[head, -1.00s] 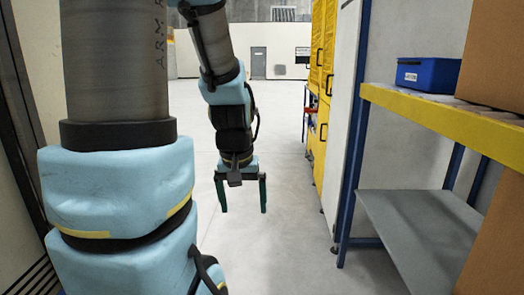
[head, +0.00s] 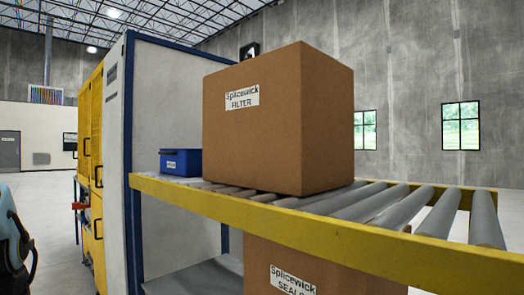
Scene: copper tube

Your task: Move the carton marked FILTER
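The carton marked FILTER (head: 278,125) is a large brown box with a white "Splicewick FILTER" label on its left face. It stands upright on the roller conveyor (head: 300,220), near the middle of the head view. My gripper is not in the head view now. Only a small part of my arm shows at the left edge, well apart from the carton.
A small blue bin (head: 181,162) sits on the conveyor left of the carton. A second carton (head: 310,268), its label partly cut off, is below the conveyor. A yellow and grey cabinet (head: 150,130) stands at left. Bare rollers (head: 440,212) lie to the right.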

